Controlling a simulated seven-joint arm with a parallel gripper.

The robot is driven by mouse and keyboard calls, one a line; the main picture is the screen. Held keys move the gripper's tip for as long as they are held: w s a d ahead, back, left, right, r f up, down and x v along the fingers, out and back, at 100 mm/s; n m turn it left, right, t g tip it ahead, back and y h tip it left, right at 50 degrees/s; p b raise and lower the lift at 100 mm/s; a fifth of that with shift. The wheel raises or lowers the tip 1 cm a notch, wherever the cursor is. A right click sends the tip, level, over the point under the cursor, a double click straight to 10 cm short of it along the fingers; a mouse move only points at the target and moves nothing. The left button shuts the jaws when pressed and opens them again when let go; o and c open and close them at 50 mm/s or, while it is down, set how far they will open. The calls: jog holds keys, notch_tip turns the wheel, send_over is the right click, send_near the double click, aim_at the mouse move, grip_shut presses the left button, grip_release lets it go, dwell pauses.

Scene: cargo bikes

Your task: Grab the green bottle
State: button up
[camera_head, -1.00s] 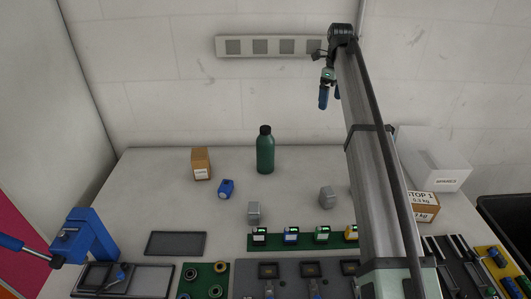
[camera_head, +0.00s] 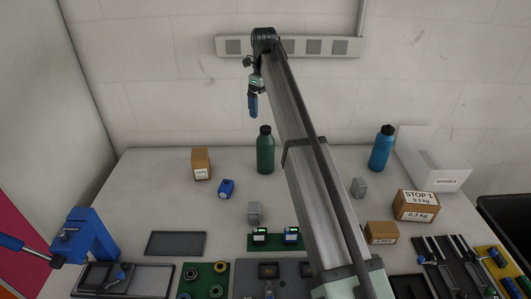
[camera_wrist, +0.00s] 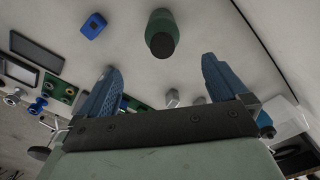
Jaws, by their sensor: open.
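The green bottle (camera_head: 265,152) with a black cap stands upright on the table near its back. It also shows in the wrist view (camera_wrist: 161,30), at the top middle, seen from above with its dark cap towards me. My gripper (camera_head: 252,105) is high above the table, up and slightly left of the bottle in the head view, and does not touch it. In the wrist view the two blue fingers (camera_wrist: 162,80) are spread wide with nothing between them. The bottle lies beyond the fingertips.
A small carton (camera_head: 201,164) and a blue block (camera_head: 226,188) lie left of the green bottle. Grey blocks (camera_head: 254,212) stand nearer the front. The wall is close behind.

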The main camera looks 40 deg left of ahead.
aim_at(265, 128)
notch_tip(265, 128, down, 13)
jog(key=shift+w+r, duration=0.15)
jog(key=shift+r, duration=0.05)
dwell(0.5)
jog(key=shift+c, duration=0.3)
grip_shut()
dwell(0.5)
